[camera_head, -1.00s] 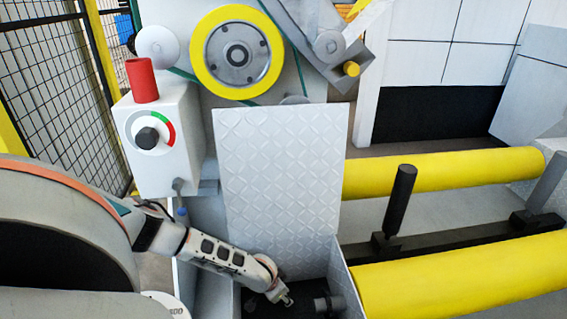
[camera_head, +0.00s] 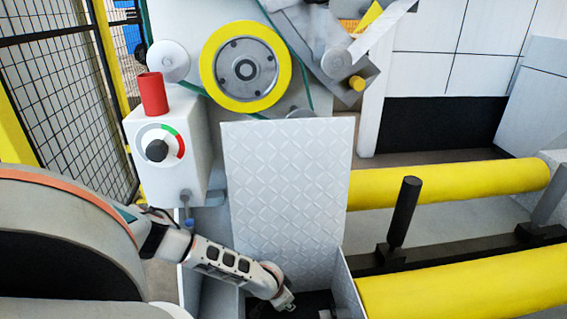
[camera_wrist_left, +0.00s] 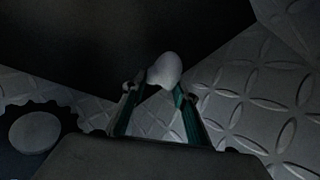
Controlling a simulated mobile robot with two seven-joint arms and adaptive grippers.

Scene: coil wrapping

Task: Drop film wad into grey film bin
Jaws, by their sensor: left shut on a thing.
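My left gripper (camera_head: 287,303) reaches down into an open compartment below the raised diamond-plate panel, low in the head view. In the left wrist view its two fingers (camera_wrist_left: 160,88) are closed around a small whitish film wad (camera_wrist_left: 165,68), which sits between the fingertips. In the head view the wad is too small to make out. A dark surface and grey diamond-plate faces lie beyond the fingers in the wrist view. I cannot identify a grey film bin for certain in either view. My right gripper is not in view.
The diamond-plate panel (camera_head: 287,185) stands upright behind my left gripper. A grey control box (camera_head: 168,170) with a dial and red cylinder stands left of it. Yellow rollers (camera_head: 460,185) and a black bar with an upright post (camera_head: 403,213) are to the right. A mesh fence (camera_head: 65,110) is at left.

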